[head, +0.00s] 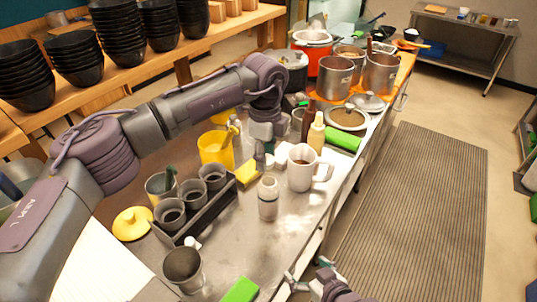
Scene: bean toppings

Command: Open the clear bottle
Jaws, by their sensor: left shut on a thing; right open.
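A clear bottle (268,205) with a pale top stands upright on the steel counter (255,245), near the middle of the head view. My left gripper (268,160) is behind it and a little above, apart from it. It is shut on a small whitish thing, partly hidden by the fingers; I cannot tell if this is a cap. My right gripper (308,272) is open and empty at the counter's front edge, low in the view.
A white mug (301,177) stands right of the bottle. A rack with dark cups (203,213) and a metal cup (183,268) are to the left. A yellow sponge (249,171) and yellow container (215,150) lie behind. Pots (334,77) fill the far end. Bare counter lies before the bottle.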

